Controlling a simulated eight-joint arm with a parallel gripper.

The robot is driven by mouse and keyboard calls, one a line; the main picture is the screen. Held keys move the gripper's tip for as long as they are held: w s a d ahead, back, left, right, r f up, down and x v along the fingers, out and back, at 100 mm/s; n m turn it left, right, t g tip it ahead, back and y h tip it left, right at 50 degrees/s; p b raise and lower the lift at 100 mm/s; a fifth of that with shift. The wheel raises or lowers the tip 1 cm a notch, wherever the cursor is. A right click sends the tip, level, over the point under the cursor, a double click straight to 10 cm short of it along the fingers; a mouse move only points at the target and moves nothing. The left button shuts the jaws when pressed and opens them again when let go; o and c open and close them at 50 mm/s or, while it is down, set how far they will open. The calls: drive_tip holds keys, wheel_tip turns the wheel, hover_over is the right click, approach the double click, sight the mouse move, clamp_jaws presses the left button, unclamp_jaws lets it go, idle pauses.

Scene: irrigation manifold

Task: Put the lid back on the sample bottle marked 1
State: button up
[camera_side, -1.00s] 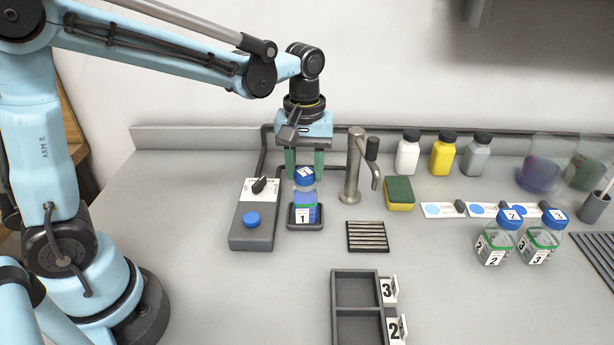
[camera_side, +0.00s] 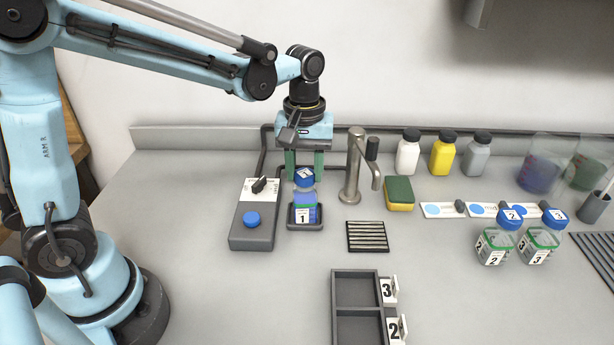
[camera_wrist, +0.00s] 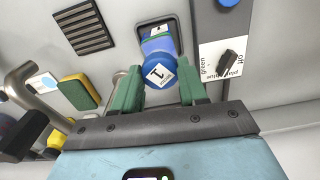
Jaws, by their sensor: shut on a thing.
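My gripper (camera_side: 305,174) points down with its green fingers shut on a blue lid (camera_side: 304,181) marked 1. In the wrist view the lid (camera_wrist: 159,73) sits between the fingertips. Directly below it the sample bottle (camera_side: 304,199) marked 1 stands upright, with blue contents and a white label. The lid is over the bottle's mouth and looks roughly in line with it. The mouth is hidden, so I cannot tell whether the lid touches it. The bottle stands on a dark square pad (camera_side: 292,225).
A grey control box (camera_side: 251,236) with a blue button and a black knob stands close on the left. A metal tap (camera_side: 354,172) rises close on the right, near a sponge (camera_side: 399,193). Lidded bottles 2 (camera_side: 494,248) and 3 (camera_side: 538,244) stand farther right.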

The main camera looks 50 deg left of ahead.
drive_tip(key=o, duration=1.6)
drive_tip(key=shift+r, duration=3.5)
clamp_jaws()
drive_tip(key=shift+f, duration=1.75)
